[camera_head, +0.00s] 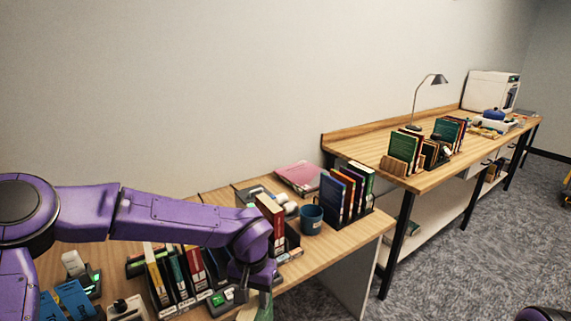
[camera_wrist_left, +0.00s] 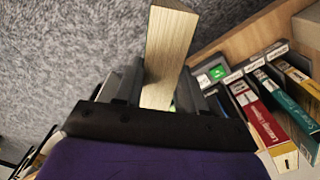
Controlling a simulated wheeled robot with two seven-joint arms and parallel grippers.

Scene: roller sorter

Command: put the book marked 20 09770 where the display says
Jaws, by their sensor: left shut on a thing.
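My left gripper (camera_wrist_left: 157,90) is shut on a book (camera_wrist_left: 170,48) with pale page edges and a dark cover. The book's label is hidden, so I cannot read its number. In the head view the left gripper (camera_head: 250,286) is low over the front of the near desk, and a greenish part of the book (camera_head: 264,306) shows below it. A small green-lit display (camera_head: 218,299) is beside the gripper; it also shows in the wrist view (camera_wrist_left: 217,73), too small to read. Another green-lit display (camera_head: 94,284) is at lower left. My right gripper is out of view.
Upright books (camera_head: 174,277) stand in a row on the near desk (camera_head: 340,240), left of the gripper. A blue mug (camera_head: 311,219) and another book group (camera_head: 345,195) stand to the right. A farther desk (camera_head: 440,175) holds more books and a lamp (camera_head: 415,105).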

